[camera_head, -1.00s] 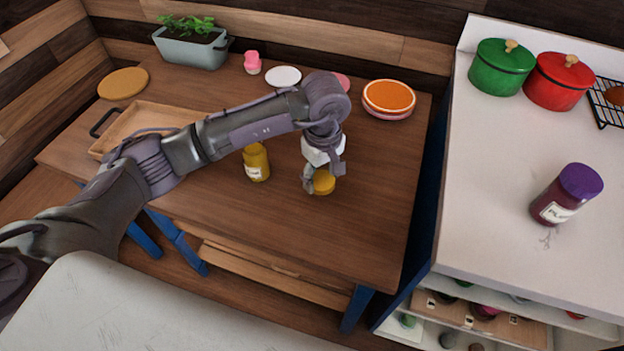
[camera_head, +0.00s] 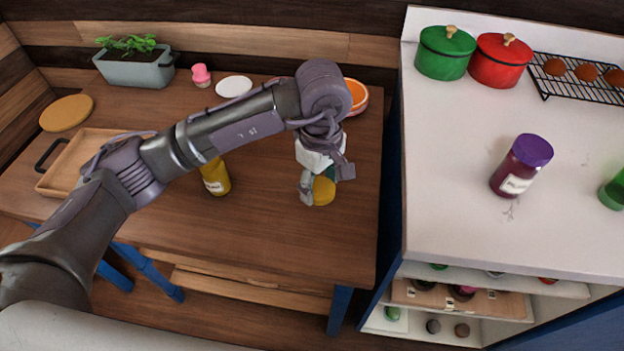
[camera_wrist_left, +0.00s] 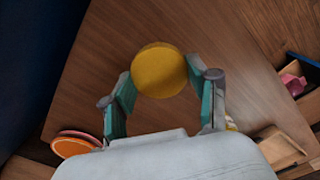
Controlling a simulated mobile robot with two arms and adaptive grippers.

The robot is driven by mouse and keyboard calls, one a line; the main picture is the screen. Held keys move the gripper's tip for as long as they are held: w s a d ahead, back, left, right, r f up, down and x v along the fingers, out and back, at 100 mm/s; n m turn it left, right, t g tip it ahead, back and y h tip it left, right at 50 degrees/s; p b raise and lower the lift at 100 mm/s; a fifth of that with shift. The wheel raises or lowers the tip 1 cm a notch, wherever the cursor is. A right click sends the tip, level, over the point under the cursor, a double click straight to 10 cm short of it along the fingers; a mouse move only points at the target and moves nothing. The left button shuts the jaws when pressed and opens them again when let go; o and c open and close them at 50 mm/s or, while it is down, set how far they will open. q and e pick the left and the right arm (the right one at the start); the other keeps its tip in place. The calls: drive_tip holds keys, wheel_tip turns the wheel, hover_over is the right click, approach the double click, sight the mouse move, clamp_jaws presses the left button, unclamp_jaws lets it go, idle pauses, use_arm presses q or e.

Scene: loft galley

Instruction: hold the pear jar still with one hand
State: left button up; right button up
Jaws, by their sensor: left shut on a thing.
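A jar with a round yellow lid (camera_head: 323,191) stands on the wooden table. It also shows from above in the left wrist view (camera_wrist_left: 159,69). Its label is hidden, so I cannot read whether it says pear. My left gripper (camera_head: 324,182) is shut on this jar, with one finger on each side of it just below the lid. A second yellow jar (camera_head: 214,177) with a pale label stands to the left on the same table, apart from the gripper and partly behind my arm. My right gripper is not in view.
A wooden tray (camera_head: 63,178), a planter (camera_head: 135,69) and orange-topped round dishes (camera_head: 356,92) are on the table (camera_head: 270,236). A purple-lidded jar (camera_head: 522,165), a green pot (camera_head: 444,52), a red pot (camera_head: 499,61) and a rack (camera_head: 577,77) stand on the white counter (camera_head: 460,225).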

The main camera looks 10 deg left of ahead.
use_arm(q)
drive_tip(key=s+a+m, duration=0.9)
drive_tip(key=a+m, duration=0.1)
drive_tip(key=a, duration=0.4)
drive_tip(key=shift+a+r+m, duration=0.3)
drive_tip(key=shift+r+m, duration=0.05)
drive_tip(key=shift+m, duration=0.05)
